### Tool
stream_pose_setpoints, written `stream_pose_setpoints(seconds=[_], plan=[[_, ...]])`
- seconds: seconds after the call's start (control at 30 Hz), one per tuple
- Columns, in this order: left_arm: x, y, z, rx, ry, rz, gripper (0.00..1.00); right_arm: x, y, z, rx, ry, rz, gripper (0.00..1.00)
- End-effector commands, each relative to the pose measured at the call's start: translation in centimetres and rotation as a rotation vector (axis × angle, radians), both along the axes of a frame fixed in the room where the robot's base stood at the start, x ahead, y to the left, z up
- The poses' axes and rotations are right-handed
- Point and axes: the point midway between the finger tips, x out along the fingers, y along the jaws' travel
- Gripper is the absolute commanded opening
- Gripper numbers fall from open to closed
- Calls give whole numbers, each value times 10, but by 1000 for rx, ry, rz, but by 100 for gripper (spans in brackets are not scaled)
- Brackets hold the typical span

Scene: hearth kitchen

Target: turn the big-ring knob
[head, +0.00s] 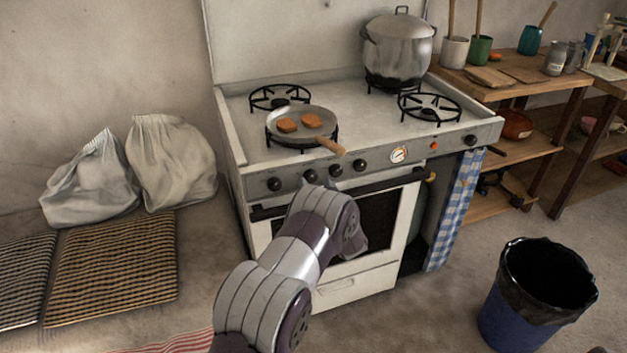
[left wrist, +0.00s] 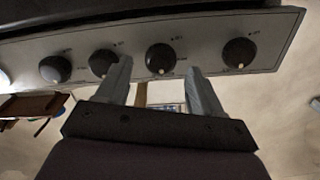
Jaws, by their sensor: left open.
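The stove (head: 330,286) has a front panel with a row of dark round knobs. In the head view these are the first knob (head: 274,184), second (head: 310,176), third (head: 335,170) and fourth (head: 360,165) from the left, plus one at the far right (head: 470,140). I cannot read which serves the big ring. My left gripper (left wrist: 158,68) is open and empty in the left wrist view. A knob (left wrist: 160,58) with a pale pointer mark shows between its fingertips; contact is unclear. My arm hides the fingers in the head view. My right gripper is not visible.
A pan (head: 288,137) with two orange pieces stands on the front-left burner, its handle over the front edge. A large pot (head: 397,52) stands at the back right. The oven handle (head: 404,180) runs below the knobs. A blue bin (head: 505,318) stands right.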

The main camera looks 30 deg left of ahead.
Motion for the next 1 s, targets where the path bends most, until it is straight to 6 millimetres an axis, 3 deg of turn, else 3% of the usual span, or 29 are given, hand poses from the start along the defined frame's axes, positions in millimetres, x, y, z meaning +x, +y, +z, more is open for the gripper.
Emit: stream_pose_setpoints(seconds=[0.2,0.4,0.93,1.0], plan=[[-38,-47,1,0,3,-4,67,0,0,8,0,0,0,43],[-60,-71,1,-1,1,-2,67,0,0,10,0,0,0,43],[-63,-74,0,-3,-1,1,67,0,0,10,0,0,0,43],[-61,-76,-9,-54,2,-13,67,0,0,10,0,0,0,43]])
